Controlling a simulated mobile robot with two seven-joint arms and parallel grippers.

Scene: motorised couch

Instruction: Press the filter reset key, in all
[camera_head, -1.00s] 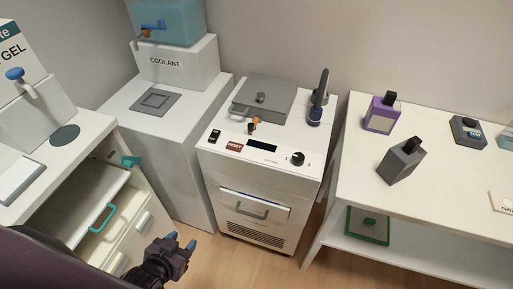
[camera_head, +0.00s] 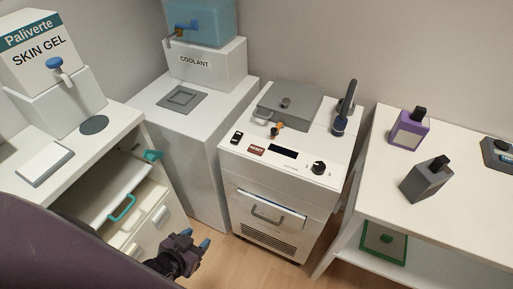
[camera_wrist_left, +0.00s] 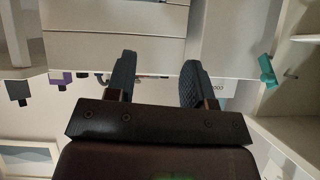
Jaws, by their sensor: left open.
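The filter reset key is likely the dark red key marked RESET (camera_head: 257,150) on the sloped top panel of the white machine (camera_head: 232,185). A dark display (camera_head: 284,152) and a black knob (camera_head: 319,168) sit to its right, and a black switch (camera_head: 237,137) to its left. My left gripper (camera_head: 201,246) is low in front of the machine, well below and apart from the key. In the left wrist view its two dark fingers (camera_wrist_left: 158,80) are spread with nothing between them. My right gripper is not in view.
An open drawer with a teal handle (camera_head: 123,207) juts out of the left cabinet, close to my left arm. A coolant tank (camera_head: 200,22) stands behind on a white cabinet. The right table (camera_head: 384,180) holds purple and grey bottles. Floor shows in front of the machine.

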